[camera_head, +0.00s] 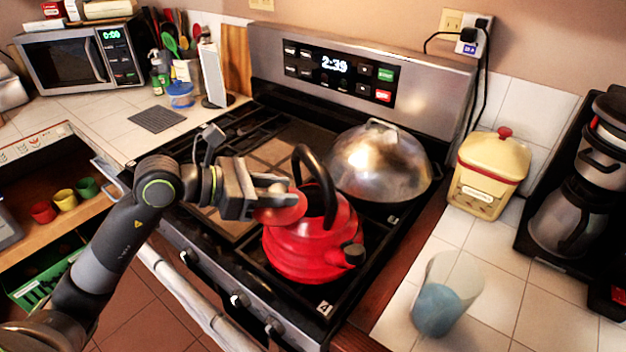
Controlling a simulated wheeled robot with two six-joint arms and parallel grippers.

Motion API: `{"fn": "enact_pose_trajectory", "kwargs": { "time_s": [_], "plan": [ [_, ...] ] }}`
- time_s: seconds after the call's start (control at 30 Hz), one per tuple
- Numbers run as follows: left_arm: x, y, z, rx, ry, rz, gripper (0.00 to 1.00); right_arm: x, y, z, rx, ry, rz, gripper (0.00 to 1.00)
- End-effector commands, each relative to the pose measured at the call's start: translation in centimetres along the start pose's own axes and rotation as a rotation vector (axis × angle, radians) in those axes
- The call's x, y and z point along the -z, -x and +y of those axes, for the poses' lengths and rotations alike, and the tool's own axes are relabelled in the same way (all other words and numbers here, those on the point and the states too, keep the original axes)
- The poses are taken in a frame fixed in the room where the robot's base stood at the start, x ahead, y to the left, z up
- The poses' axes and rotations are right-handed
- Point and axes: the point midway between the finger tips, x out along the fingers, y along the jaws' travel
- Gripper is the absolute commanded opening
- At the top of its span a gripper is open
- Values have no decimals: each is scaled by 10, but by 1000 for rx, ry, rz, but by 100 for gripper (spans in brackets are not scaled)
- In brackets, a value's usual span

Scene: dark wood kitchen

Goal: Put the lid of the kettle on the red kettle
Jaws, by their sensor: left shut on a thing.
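The red kettle (303,248) stands on the front right of the stove, with its black arched handle (315,180) up and its spout with a dark tip pointing to the lower right. My left gripper (282,190) is shut on the red lid (281,209), a round disc that shows beside the handle's left side, at the top of the kettle. I cannot tell whether the lid touches the kettle. The kettle's opening is hidden behind the lid and handle. My right gripper is not in view.
A large metal dome cover (379,160) sits on the stove behind the kettle. A yellow canister (487,175), a cup (445,294) and a coffee maker (575,200) stand on the right counter. An open drawer (60,190) is at the left.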

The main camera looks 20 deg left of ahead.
Motion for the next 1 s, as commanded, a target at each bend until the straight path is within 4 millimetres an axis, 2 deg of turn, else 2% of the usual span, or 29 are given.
{"fn": "enact_pose_trajectory", "kwargs": {
  "time_s": [0.2,0.47,0.77,0.87,1.0],
  "plan": [
    [-10,-19,0,1,2,-3,5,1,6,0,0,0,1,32],
    [-14,-29,0,1,1,-2,5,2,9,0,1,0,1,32],
    [-27,-60,-1,3,3,-3,5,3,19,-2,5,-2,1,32],
    [-23,-61,-1,2,4,2,5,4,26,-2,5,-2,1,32],
    [-20,-62,0,1,0,1,5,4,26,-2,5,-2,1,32]
  ]
}}
